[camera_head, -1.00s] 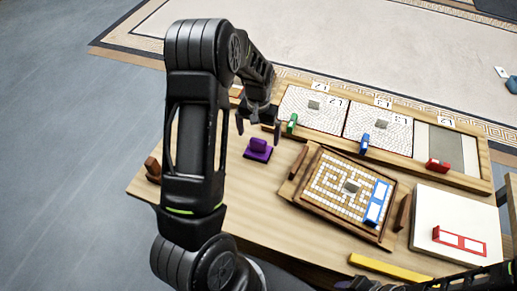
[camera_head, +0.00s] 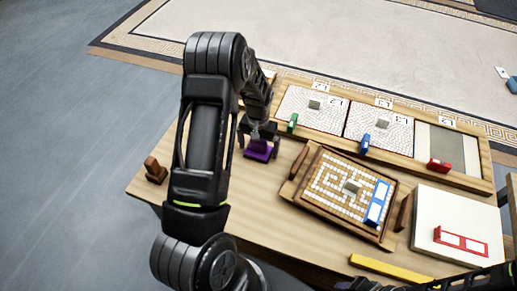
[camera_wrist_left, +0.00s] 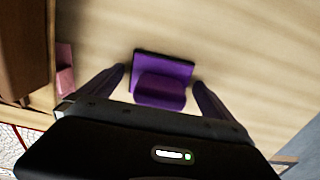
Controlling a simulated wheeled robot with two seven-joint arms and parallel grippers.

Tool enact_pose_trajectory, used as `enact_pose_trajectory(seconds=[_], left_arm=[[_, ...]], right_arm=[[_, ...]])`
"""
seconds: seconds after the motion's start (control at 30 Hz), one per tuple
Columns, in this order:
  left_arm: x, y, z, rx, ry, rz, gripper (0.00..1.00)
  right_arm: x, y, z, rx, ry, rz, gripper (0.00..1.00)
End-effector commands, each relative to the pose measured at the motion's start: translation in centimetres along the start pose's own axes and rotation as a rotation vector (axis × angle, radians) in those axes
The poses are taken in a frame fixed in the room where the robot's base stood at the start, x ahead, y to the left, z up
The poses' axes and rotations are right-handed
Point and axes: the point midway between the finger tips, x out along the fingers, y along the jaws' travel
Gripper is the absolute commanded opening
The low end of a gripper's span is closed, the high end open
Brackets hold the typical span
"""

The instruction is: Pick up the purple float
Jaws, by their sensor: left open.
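The purple float (camera_head: 259,151) lies on the wooden table, left of the mosaic tray. It has a flat base and a raised handle block on top. My left gripper (camera_head: 258,141) is open above the float, with a finger on either side of it. In the left wrist view the float (camera_wrist_left: 162,80) shows between the two fingers of the gripper (camera_wrist_left: 160,85), with the handle nearer the palm. No grip on it shows. In the head view the gripper hides part of the float's top. My right gripper is not clearly in view.
A wooden tray (camera_head: 291,190) with a mosaic maze stands right of the float. A long rack (camera_head: 405,160) of numbered panels runs along the back, with green (camera_head: 292,122), blue (camera_head: 365,143) and red (camera_head: 439,166) pieces. A brown block (camera_head: 155,170) sits at the left edge.

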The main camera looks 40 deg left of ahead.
Motion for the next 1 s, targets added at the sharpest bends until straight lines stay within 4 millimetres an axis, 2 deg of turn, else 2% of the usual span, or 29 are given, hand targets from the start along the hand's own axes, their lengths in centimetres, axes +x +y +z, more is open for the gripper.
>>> enact_pose_trajectory(seconds=[0.53,1.0], left_arm=[[-0.05,0.01,0.0,-0.001,0.0,0.0,1.0],[-0.05,0.0,0.0,-0.001,0.0,0.0,0.62]], right_arm=[[-0.01,-0.01,0.0,0.0,0.0,0.0,0.36],[-0.01,0.0,0.0,0.0,0.0,0.0,0.36]])
